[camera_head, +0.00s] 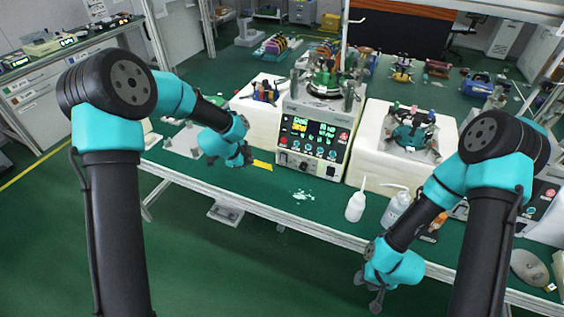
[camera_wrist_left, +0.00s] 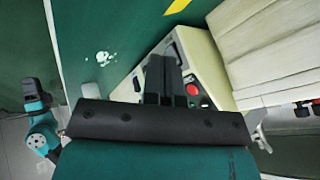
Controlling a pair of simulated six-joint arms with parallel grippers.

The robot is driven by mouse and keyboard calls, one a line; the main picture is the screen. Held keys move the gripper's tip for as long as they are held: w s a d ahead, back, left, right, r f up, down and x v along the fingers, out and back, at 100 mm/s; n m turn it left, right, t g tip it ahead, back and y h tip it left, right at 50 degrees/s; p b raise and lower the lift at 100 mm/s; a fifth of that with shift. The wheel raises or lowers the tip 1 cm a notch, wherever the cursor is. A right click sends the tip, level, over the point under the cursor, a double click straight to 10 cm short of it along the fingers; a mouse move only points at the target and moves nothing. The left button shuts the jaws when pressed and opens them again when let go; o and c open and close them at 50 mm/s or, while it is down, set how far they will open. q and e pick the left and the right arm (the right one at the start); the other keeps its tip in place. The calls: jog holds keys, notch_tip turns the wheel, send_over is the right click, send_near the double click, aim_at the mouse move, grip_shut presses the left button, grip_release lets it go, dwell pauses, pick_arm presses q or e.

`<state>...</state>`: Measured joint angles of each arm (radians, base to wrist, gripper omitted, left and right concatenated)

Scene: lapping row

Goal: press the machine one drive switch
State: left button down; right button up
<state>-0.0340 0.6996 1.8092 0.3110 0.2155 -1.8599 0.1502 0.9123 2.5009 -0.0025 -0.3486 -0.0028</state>
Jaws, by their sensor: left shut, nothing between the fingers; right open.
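The machine with a lit control panel (camera_head: 312,138) stands at the middle of the bench. Its lower front carries a row of small controls (camera_head: 305,166); I cannot tell which one is the drive switch. In the left wrist view, a red round button (camera_wrist_left: 192,89) and dark controls show on the cream housing (camera_wrist_left: 205,60). My left gripper (camera_wrist_left: 160,72) is shut and empty, its fingers in front of that housing and covering part of it. I cannot tell whether they touch. My right gripper (camera_head: 369,291) is open and empty, low at the bench's front edge.
White bottles (camera_head: 355,207) stand on the bench right of the machine. Cream blocks bearing fixtures flank it, one at the right (camera_head: 372,150). A yellow strip (camera_head: 263,165) and white splashes (camera_head: 303,194) lie on the green bench top. The front strip of bench is mostly clear.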

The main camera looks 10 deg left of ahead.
aim_at(283, 158)
pick_arm(q)
jog(key=d+m, duration=0.1)
jog(key=d+r+m, duration=0.1)
jog(key=d, duration=0.1)
jog(key=d+r+g+h, duration=0.1)
jog(key=shift+s+d+r+m, duration=0.25)
jog(key=shift+m, duration=0.15)
jog(key=x, duration=0.9)
jog(key=shift+d+f, duration=0.25)
jog(key=shift+f, duration=0.1)
jog(key=w, duration=0.2)
jog(key=w+d, duration=0.1)
jog(key=shift+w+f, duration=0.1)
jog(key=shift+f, duration=0.2)
jog(key=shift+w+d, duration=0.1)
jog(key=shift+w, duration=0.35)
